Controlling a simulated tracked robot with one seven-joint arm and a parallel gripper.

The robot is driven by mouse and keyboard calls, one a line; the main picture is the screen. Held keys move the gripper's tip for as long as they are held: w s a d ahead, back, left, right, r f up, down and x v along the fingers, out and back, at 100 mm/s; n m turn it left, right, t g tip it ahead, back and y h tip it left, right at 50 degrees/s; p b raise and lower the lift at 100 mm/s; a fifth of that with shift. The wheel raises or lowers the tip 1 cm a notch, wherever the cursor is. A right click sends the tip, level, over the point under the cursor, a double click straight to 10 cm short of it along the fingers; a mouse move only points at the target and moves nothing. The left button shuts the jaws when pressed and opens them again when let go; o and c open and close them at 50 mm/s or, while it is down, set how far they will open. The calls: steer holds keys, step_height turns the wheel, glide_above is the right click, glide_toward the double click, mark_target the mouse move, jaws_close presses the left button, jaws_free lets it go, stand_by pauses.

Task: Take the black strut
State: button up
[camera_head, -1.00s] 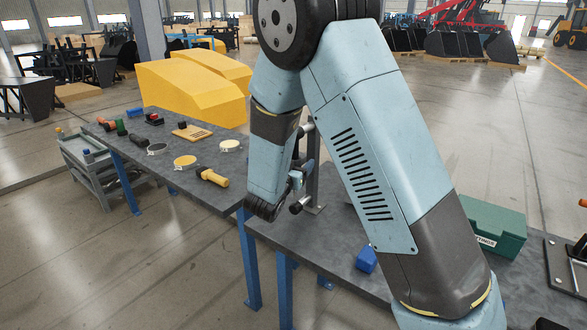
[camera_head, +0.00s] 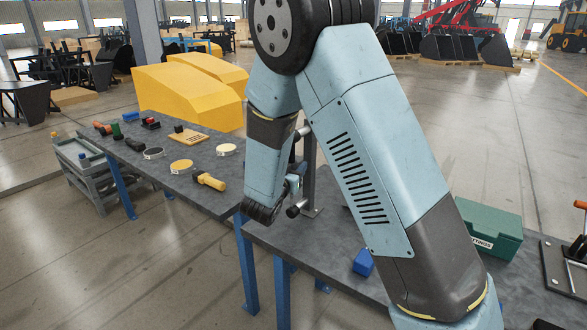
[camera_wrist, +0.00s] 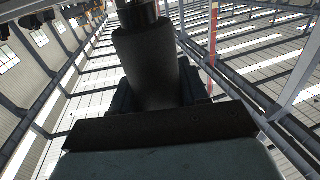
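In the wrist view a thick dark cylinder (camera_wrist: 148,62), which looks like the black strut, runs between two dark blue-grey fingers of my gripper (camera_wrist: 165,95). Its lower end is hidden by the gripper body, and a thinner dark part shows beyond its wide end. I cannot tell whether the fingers press on it. In the head view my gripper (camera_head: 294,184) is beside a dark upright post (camera_head: 312,172) on the grey bench (camera_head: 320,236). The strut is mostly hidden there by my arm.
On the right bench are a blue block (camera_head: 363,263), a green case (camera_head: 488,228) and a dark plate with fittings (camera_head: 562,268). The left bench (camera_head: 165,176) holds a yellow-handled tool (camera_head: 209,181), round discs and small parts. A grey cart (camera_head: 88,178) stands beyond it.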

steer(key=c, duration=0.6)
steer(key=shift+s+a, duration=0.15)
steer(key=shift+s, duration=0.05)
steer(key=shift+a+v, duration=0.3)
steer(key=shift+v, duration=1.05)
steer(key=shift+s+a, duration=1.25)
steer(key=shift+s, duration=0.3)
